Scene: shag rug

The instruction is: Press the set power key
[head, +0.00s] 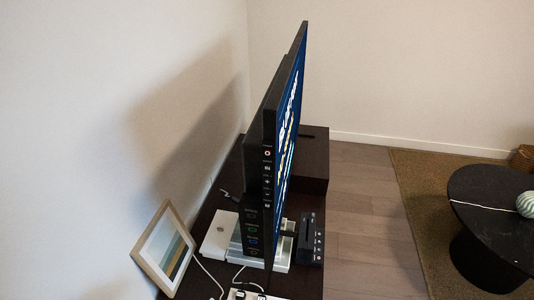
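The television set (288,120) stands on a dark cabinet and is seen nearly edge-on, with its lit blue screen facing right. A column of small keys runs down its narrow black side edge. The top key, with a reddish round mark (268,153), looks like the power key. More keys with white marks sit below it. Neither of my grippers is in view.
The dark cabinet (314,160) runs along the wall. A framed picture (165,248), a white box (217,234), cables and a black device (311,238) stand around the set. A round black table (490,215) stands on a rug at right. Wooden floor (360,220) between is clear.

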